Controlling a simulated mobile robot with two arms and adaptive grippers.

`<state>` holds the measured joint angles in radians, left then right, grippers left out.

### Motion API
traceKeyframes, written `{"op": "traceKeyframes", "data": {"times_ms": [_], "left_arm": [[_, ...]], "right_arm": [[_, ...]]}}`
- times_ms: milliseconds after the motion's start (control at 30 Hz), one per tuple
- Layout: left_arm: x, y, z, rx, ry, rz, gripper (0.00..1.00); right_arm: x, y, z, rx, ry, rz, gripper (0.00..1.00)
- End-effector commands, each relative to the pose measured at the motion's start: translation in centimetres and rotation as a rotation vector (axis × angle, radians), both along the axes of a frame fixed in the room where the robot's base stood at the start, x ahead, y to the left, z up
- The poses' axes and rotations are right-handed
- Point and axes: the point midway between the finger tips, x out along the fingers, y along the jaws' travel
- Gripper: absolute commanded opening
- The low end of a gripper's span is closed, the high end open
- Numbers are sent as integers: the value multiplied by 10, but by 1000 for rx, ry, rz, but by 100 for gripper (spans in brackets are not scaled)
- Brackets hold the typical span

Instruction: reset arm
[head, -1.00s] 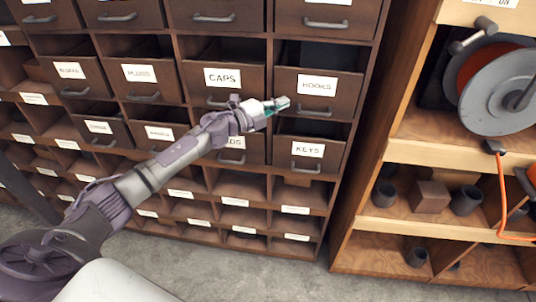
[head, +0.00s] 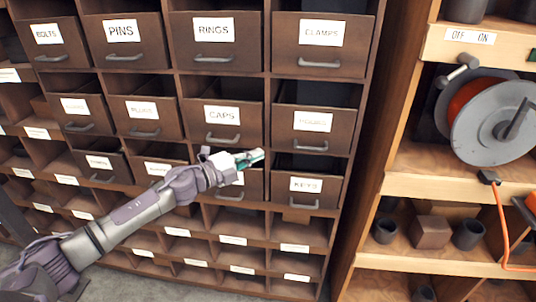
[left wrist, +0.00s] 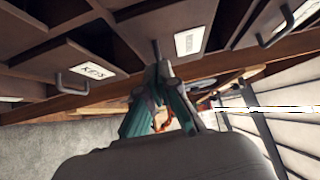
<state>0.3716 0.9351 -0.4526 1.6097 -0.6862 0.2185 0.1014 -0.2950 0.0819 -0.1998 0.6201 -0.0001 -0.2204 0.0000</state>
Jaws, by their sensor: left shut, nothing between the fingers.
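My left gripper (head: 250,158) is shut and empty. In the head view it is in front of the drawer cabinet, just below the CAPS drawer (head: 222,122) and to the left of the KEYS drawer (head: 318,184). Its arm comes in from the lower left. In the left wrist view the teal fingers (left wrist: 160,108) are together, with the KEYS drawer (left wrist: 92,70) to their left and another labelled drawer front (left wrist: 192,42) above right. My right gripper is not in view.
The wooden cabinet has several drawers, among them RINGS (head: 214,30) and CLAMPS (head: 322,34), with open cubbies below. At right, a shelf holds a cable reel (head: 492,122), a brown block (head: 431,231) and dark cups (head: 468,234). Grey floor shows at the bottom.

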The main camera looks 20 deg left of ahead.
Motion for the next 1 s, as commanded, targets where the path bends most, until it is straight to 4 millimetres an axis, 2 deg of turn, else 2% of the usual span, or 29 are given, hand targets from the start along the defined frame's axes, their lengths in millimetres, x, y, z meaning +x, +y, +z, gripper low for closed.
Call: {"op": "traceKeyframes", "data": {"times_ms": [67, 167, 433, 500, 567, 667, 767, 800, 867, 900, 1000], "left_arm": [[-11, 6, -5, 1, 3, -1, 0], [-19, 10, -3, 1, 2, -1, 0], [-25, 13, 0, -1, 2, -1, 0], [-24, 16, -8, -16, 15, 11, 0], [-21, 22, -24, -47, 43, 40, 0], [-17, 39, -72, -139, 128, 128, 0], [-21, 59, -142, -254, 249, 250, 0], [-27, 66, -173, -297, 301, 303, 0], [-38, 75, -217, -357, 376, 378, 0], [-48, 79, -246, -392, 426, 425, 0], [-80, 84, -316, -473, 550, 541, 0]], "right_arm": [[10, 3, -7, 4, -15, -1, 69], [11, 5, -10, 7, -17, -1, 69], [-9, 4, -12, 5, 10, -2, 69], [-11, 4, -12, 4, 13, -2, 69], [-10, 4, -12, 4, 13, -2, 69], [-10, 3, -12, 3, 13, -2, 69], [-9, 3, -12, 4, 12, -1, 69], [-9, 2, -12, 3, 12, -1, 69], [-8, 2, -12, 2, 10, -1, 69], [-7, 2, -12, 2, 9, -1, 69], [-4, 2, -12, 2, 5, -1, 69]]}}
